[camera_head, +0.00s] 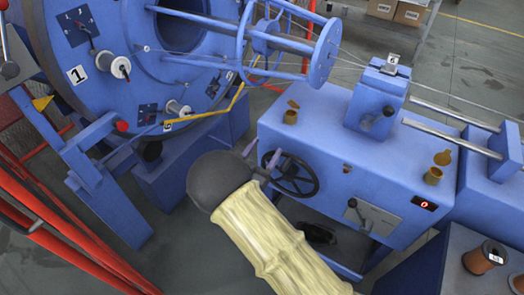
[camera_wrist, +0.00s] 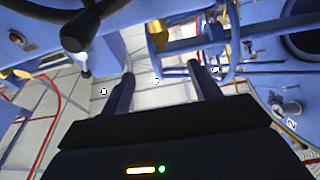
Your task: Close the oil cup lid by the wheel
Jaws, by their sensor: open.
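The oil cup by the wheel (camera_head: 290,117) is a small brass-coloured cup on the blue machine top, near its left end. Its lid (camera_head: 293,104) stands open, tilted up behind the cup mouth. The black handwheel (camera_head: 296,187) is on the front face below it. My gripper (camera_head: 264,153) is open and empty, beside the wheel's upper left and lower left of the cup, apart from the cup. In the wrist view its two dark fingers (camera_wrist: 160,82) are spread with nothing between. A yellow-brown part (camera_wrist: 157,32) shows beyond them; I cannot tell whether it is the cup.
A second oil cup (camera_head: 433,176) with a raised lid stands at the right end of the machine top. A crank lever (camera_head: 358,211) is on the front face. A blue cage with rods (camera_head: 285,45) and a yellow bar (camera_head: 215,112) lie behind and left of my gripper.

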